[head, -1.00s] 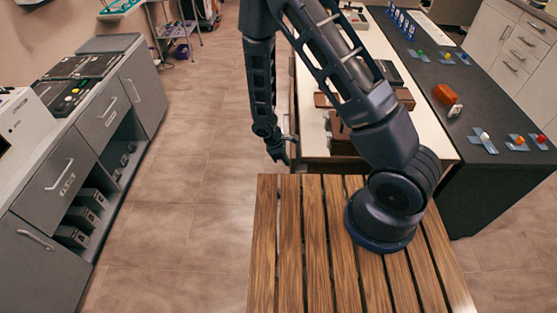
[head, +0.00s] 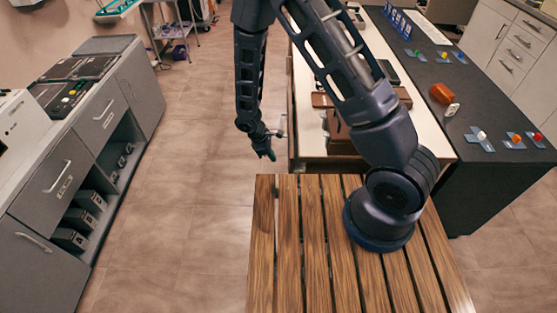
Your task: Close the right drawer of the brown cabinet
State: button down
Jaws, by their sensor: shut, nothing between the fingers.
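The brown cabinet (head: 293,152) stands under a cream-white top just beyond the slatted wooden surface, and its left side faces the aisle. A metal handle (head: 282,131) sticks out from that side, just right of my wrist. How far the right drawer stands out cannot be told, as my arm and the steep angle hide most of the front. My gripper (head: 270,156) hangs low over the aisle, left of the cabinet and slightly below the handle. It is shut and empty, and appears apart from the handle.
Grey cabinets (head: 62,180) with handles line the left wall. The tiled aisle (head: 185,150) between is clear. Brown objects (head: 342,140) lie on the cream top. A dark counter (head: 470,180) at right bears small coloured items.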

jog(key=v, duration=0.7)
jog(key=w, duration=1.3)
jog(key=d+f, duration=0.7)
jog(key=f, duration=0.2)
jog(key=shift+w+d, duration=0.15)
jog(key=shift+f, duration=0.15)
jog(key=shift+d, duration=2.75)
